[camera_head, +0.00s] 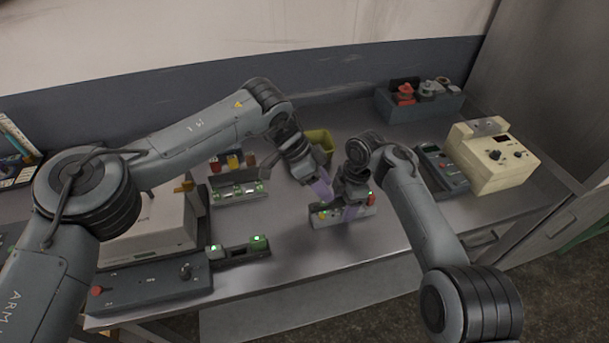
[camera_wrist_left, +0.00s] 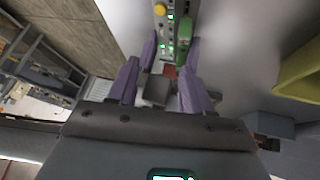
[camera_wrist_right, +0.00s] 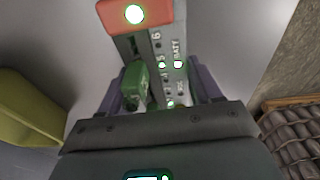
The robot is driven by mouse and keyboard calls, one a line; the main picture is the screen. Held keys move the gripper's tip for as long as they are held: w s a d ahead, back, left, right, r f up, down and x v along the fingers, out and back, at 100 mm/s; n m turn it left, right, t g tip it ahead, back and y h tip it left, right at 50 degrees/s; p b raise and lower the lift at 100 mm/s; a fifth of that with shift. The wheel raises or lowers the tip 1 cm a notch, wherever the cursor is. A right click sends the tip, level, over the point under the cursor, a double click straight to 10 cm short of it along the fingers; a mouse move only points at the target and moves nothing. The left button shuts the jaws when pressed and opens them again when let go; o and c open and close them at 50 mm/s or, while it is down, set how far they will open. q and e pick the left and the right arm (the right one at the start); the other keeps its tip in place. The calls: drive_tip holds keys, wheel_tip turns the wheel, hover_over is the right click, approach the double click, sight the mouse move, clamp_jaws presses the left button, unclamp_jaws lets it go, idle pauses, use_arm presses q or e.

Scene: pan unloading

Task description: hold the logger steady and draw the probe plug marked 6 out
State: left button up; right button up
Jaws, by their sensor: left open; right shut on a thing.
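The logger (camera_head: 328,221) is a long grey box with lit lamps on the bench, below both grippers. The right wrist view shows its panel (camera_wrist_right: 160,60) with a 6 printed near a red block (camera_wrist_right: 134,14) bearing a white light. A green plug (camera_wrist_right: 135,85) stands on the panel further down. My right gripper (camera_head: 350,212) is shut on the logger, its purple fingers on either side of the body. My left gripper (camera_head: 322,192) is open beside and above the logger. A red part (camera_wrist_left: 170,72) shows between its fingers; contact cannot be told.
A yellow-green bin (camera_head: 320,139) stands behind the left gripper. A grey tray (camera_head: 418,107) with several parts is at the back right. A cream instrument (camera_head: 492,157) and dark meter (camera_head: 440,168) stand right. A lamp-lit grey module (camera_head: 238,190) and control box (camera_head: 150,287) lie left.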

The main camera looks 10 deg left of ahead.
use_arm(q)
drive_tip(key=s+a+r+n+t+y, duration=0.2)
drive_tip(key=a+r+n+t, duration=0.2)
drive_tip(key=shift+n, duration=0.3)
drive_tip(key=x, duration=1.1)
drive_tip(key=shift+s+f, duration=0.1)
drive_tip(key=shift+s, duration=0.05)
clamp_jaws()
idle(0.3)
